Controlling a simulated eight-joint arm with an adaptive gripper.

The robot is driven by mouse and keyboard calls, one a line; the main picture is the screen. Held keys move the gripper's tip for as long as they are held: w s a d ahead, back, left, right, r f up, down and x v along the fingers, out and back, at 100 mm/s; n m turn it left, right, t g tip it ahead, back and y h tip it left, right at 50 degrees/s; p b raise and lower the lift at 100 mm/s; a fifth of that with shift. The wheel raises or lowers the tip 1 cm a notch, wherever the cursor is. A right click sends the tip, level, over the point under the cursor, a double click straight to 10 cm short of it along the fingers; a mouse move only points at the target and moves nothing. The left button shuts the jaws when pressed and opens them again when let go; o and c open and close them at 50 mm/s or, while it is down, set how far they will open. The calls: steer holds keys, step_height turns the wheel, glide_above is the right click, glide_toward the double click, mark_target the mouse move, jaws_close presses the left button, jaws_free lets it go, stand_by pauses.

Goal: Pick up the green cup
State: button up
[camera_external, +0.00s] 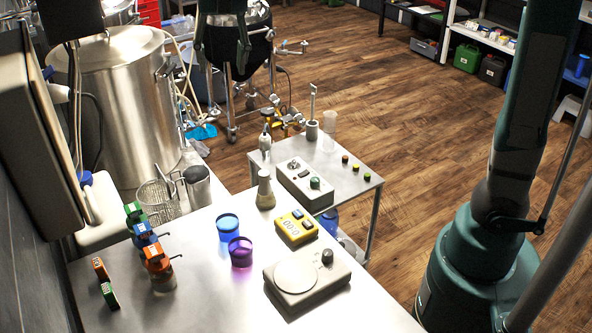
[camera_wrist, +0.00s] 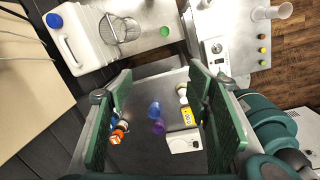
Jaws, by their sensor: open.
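In the wrist view a small round green thing (camera_wrist: 165,31), which looks like the green cup from above, is on the pale surface beyond my fingers, right of a wire strainer (camera_wrist: 122,28). I cannot make it out in the external view. A blue cup (camera_external: 228,227) and a purple cup (camera_external: 241,252) stand close together on the steel table; they also show in the wrist view as blue (camera_wrist: 154,109) and purple (camera_wrist: 158,127). My gripper (camera_wrist: 160,77) is open and empty, its green fingers wide apart. In the external view it hangs at the top (camera_external: 224,68), away from the cups.
Orange, blue and green clamp-like items (camera_external: 157,257) stand left of the cups. A large steel kettle (camera_external: 120,100) and a metal jug (camera_external: 197,187) stand behind.

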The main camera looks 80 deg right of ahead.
steer(key=w+d+f+n+g+b, duration=0.1)
steer(key=w+d+f+n, duration=0.2)
steer(key=w+d+n, duration=0.15)
step_height(320, 180, down, 53)
steer(key=shift+w+a, duration=0.3)
steer(key=shift+w, duration=0.15)
steer(key=shift+f, duration=0.1)
steer(key=shift+f+b, duration=0.55)
steer(key=shift+f, duration=0.65)
steer(key=shift+f, duration=0.1)
steer(key=shift+w+f+b, duration=0.2)
steer(key=shift+f+b, duration=0.85)
steer(key=shift+f, duration=1.45)
steer(key=shift+c, duration=0.5)
steer(key=c, duration=0.9)
